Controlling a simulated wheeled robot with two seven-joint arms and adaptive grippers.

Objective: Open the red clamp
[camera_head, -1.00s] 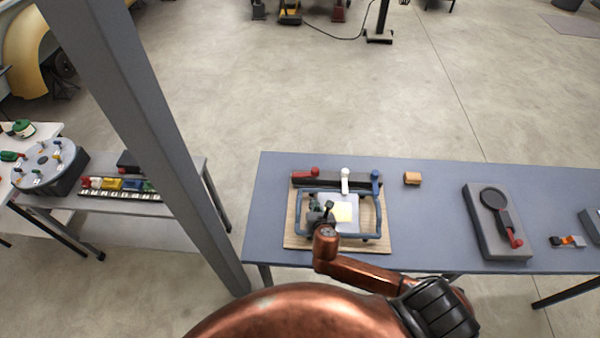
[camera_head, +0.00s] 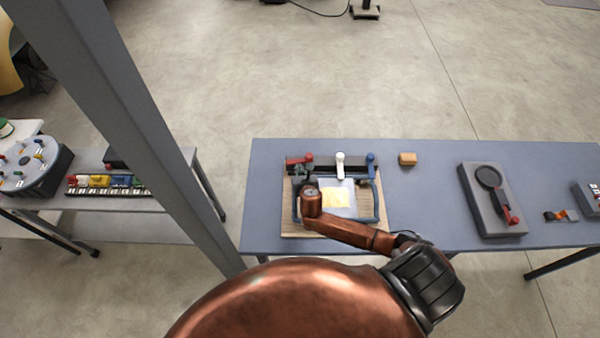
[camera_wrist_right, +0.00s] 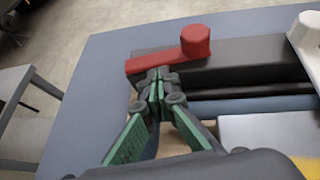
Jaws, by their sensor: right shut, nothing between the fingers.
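The red clamp (camera_head: 299,158) is a flat lever with a round knob at the back left of a wooden board. In the right wrist view the red clamp (camera_wrist_right: 174,56) lies along the end of a dark bar, its knob to the right. My right gripper (camera_head: 306,169) is shut and empty, with its tips at the near side of the red lever. In the right wrist view the shut tips (camera_wrist_right: 159,76) overlap the lever's near edge; I cannot tell whether they touch it. My left gripper is not in view.
A white clamp (camera_head: 340,160) and a blue clamp (camera_head: 370,160) sit along the same bar. A grey post (camera_head: 130,130) rises at left.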

